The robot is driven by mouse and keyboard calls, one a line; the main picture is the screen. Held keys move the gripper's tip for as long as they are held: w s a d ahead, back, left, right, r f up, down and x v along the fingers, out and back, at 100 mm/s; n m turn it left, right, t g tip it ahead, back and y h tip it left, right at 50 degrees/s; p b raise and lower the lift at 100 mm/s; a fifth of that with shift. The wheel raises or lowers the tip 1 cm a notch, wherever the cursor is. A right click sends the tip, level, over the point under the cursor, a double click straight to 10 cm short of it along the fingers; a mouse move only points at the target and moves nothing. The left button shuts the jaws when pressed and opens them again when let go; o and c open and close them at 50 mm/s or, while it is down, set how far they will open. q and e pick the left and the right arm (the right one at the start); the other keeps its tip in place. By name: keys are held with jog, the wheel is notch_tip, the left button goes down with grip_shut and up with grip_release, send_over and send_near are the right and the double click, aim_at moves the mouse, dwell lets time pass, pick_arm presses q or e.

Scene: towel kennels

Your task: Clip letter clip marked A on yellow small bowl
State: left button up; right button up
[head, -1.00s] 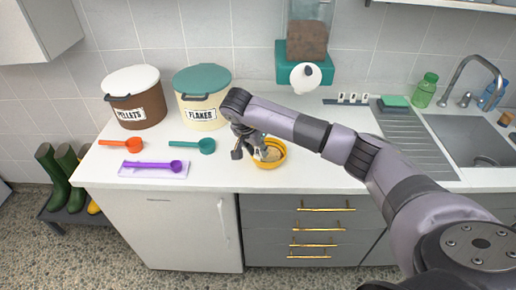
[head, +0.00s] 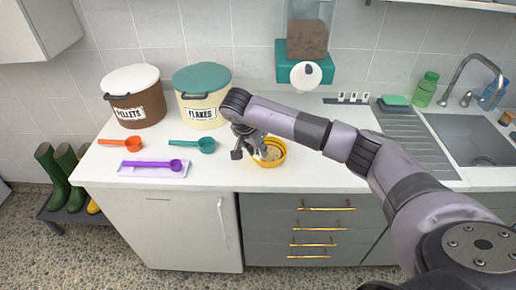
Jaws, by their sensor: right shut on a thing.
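The small yellow bowl (head: 271,161) stands on the white counter, near its front edge, with some pale content inside. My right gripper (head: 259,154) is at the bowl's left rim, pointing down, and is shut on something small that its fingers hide. I cannot tell whether this is the clip marked A. My left gripper is not in view.
A brown pellets bin (head: 134,98) and a cream flakes bin (head: 202,98) stand at the back left. Orange (head: 124,144), teal (head: 195,145) and purple (head: 152,165) scoops lie in front. A dispenser (head: 306,60) hangs on the wall. A sink (head: 470,135) is at the right.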

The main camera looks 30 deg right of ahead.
jog(key=shift+f+b, duration=0.8)
dwell(1.8)
jog(key=o, duration=0.8)
jog(key=shift+o, duration=0.3)
jog(key=o, duration=0.5)
jog(key=shift+c, duration=0.2)
jog(key=shift+r, duration=0.15)
jog(key=shift+r+p, duration=1.5)
jog(key=shift+r, duration=0.85)
